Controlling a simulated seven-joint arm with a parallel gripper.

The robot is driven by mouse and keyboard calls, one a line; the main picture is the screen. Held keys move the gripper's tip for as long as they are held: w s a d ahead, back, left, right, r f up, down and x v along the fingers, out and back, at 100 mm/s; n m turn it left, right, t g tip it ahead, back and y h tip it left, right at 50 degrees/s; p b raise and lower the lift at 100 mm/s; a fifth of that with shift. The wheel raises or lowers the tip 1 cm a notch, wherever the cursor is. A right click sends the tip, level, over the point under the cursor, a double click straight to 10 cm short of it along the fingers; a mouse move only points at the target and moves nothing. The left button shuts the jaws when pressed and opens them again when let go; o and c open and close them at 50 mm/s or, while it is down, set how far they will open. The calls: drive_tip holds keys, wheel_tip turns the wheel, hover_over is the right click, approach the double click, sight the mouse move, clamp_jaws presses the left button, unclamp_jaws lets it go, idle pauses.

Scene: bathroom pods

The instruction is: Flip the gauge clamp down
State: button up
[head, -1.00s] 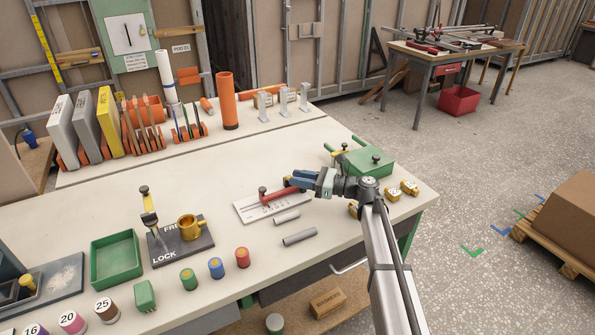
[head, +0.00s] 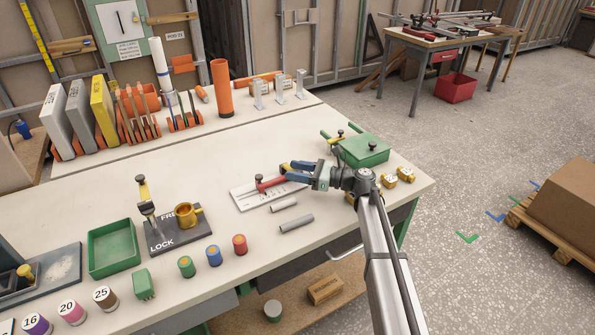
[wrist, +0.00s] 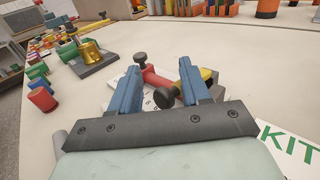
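The gauge is a white plate (head: 245,198) with printed marks on the bench, and it carries a red clamp arm (head: 271,183) with a black knob. In the wrist view the red arm (wrist: 156,78) shows between the fingers, with its knob upper left. A yellow part (wrist: 207,76) and a second black knob (wrist: 163,97) lie by the right finger; I cannot tell how they join the red arm. My gripper (head: 292,172) has its blue fingers spread over the plate's right end. It is open, and no firm grip shows in the wrist view (wrist: 158,72).
Two grey rods (head: 296,222) lie in front of the plate. A green box (head: 362,150) and small yellow blocks (head: 404,174) stand to the right. A LOCK/FREE base (head: 180,240) with a yellow-handled lever and brass cup, and a green tray (head: 113,245), are left. Bench behind the plate is clear.

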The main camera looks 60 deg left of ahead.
drive_tip(key=shift+w, duration=0.1)
drive_tip(key=v, duration=1.3)
drive_tip(key=shift+w+d, duration=0.25)
drive_tip(key=shift+d, duration=0.05)
